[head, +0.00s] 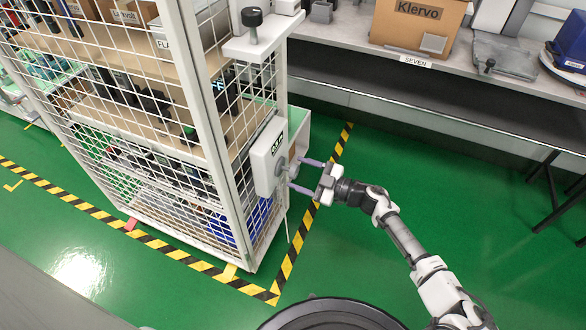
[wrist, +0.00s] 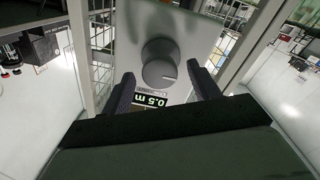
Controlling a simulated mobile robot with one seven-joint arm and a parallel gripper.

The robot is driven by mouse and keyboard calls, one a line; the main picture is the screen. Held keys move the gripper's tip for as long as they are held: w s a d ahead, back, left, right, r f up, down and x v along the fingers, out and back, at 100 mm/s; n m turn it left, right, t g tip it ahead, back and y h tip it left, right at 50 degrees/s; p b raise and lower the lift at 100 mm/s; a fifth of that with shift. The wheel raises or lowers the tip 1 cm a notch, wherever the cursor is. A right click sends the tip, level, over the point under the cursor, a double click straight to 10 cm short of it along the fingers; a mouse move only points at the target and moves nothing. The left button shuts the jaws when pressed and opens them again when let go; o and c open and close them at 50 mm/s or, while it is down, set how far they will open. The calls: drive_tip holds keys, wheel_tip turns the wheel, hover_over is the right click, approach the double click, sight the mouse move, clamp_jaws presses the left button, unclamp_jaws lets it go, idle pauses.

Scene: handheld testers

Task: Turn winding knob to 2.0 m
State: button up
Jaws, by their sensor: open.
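The winding knob (wrist: 159,66) is a round dark grey knob with a light pointer line on its face. It sits on a pale box (head: 268,155) fixed to the side of a white wire cage. A small display (wrist: 151,101) beside the knob reads 0.5 m in green. In the head view the knob (head: 281,167) is small and partly hard to make out. My gripper (head: 297,174) reaches the box from the right. Its fingers are open, one on each side of the knob in the wrist view (wrist: 160,73). I cannot tell whether they touch it.
The wire cage (head: 205,110) holds shelves of handheld devices. A white bracket with a black knob (head: 252,18) sticks out above the box. A grey bench (head: 345,30) with a Klervo carton (head: 415,22) stands behind. Green floor (head: 345,240) is clear around my arm.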

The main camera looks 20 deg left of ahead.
sight(288, 169)
drive_tip(key=shift+w+a, duration=0.15)
drive_tip(key=shift+a, duration=1.3)
drive_tip(key=shift+c, duration=0.3)
drive_tip(key=c, duration=0.9)
drive_tip(key=shift+f+n, duration=0.1)
drive_tip(key=shift+n, duration=0.2)
